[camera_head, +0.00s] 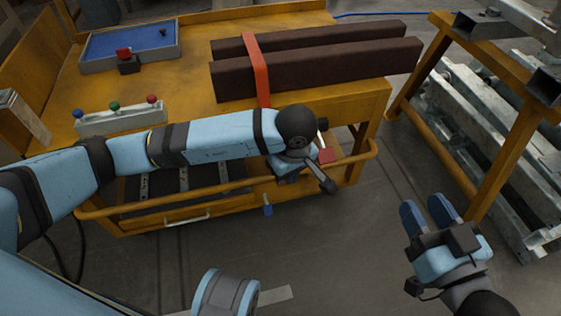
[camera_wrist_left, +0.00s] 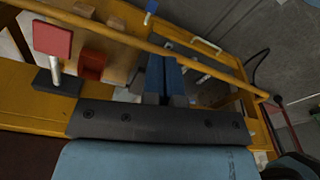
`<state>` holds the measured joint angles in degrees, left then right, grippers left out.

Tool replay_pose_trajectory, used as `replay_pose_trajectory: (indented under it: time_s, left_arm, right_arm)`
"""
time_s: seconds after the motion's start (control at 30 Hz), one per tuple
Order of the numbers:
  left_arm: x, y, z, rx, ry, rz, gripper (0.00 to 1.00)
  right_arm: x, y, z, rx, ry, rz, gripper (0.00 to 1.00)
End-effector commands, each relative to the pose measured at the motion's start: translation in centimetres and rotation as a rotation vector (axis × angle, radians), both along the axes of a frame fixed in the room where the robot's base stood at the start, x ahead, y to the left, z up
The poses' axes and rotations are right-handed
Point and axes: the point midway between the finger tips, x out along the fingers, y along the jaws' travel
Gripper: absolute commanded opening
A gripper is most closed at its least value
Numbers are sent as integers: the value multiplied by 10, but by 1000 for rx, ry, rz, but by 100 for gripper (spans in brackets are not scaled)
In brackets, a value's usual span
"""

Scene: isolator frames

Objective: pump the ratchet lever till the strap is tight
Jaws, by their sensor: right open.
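A red strap (camera_head: 256,65) runs over two dark brown beams (camera_head: 330,68) on the yellow cart and down toward its front edge, where my left arm hides its lower part. A short lever with a red end (camera_head: 326,155) sticks out from the front edge. In the left wrist view its red pad (camera_wrist_left: 52,40) sits on a pale pin above a dark base. My left gripper (camera_wrist_left: 166,72) has its blue fingers together with nothing visible between them, to the right of the lever and apart from it. My right gripper (camera_head: 428,211) is open and empty over the floor.
The yellow cart (camera_head: 200,60) has a front rail and a lower shelf. On it are a blue tray (camera_head: 130,43) and a grey box with coloured knobs (camera_head: 118,117). A yellow rack (camera_head: 480,120) with metal profiles stands at right. Floor between is clear.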

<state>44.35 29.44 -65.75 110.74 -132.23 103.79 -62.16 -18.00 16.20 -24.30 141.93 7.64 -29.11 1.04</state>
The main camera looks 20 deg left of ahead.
Motion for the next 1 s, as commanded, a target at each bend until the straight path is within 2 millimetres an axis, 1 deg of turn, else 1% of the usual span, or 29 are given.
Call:
replay_pose_trajectory:
  time_s: [0.03, 0.1, 0.3, 0.4, 0.5, 0.63, 1.0]
  left_arm:
    - [1, -1, 23, -2, -7, -4, 0]
    - [0, -3, 40, -1, -6, -3, 0]
    - [-4, -7, 87, 0, -6, -2, 0]
    - [-5, -8, 105, 0, -6, -1, 0]
    - [-6, -9, 118, 0, -6, -1, 0]
    - [-7, -10, 126, 0, -4, 0, 0]
    - [-7, -10, 128, 0, -4, 0, 0]
  right_arm:
    - [-4, 2, 4, 21, 40, 1, 43]
    - [-9, 5, 1, 49, 90, 2, 43]
    - [-20, 11, 1, 107, 191, 7, 43]
    - [-19, 10, 7, 129, 165, -10, 43]
    - [-18, 9, 13, 140, 142, -14, 43]
    - [-18, 9, 18, 148, 125, -17, 43]
    - [-18, 8, 19, 149, 118, -19, 43]
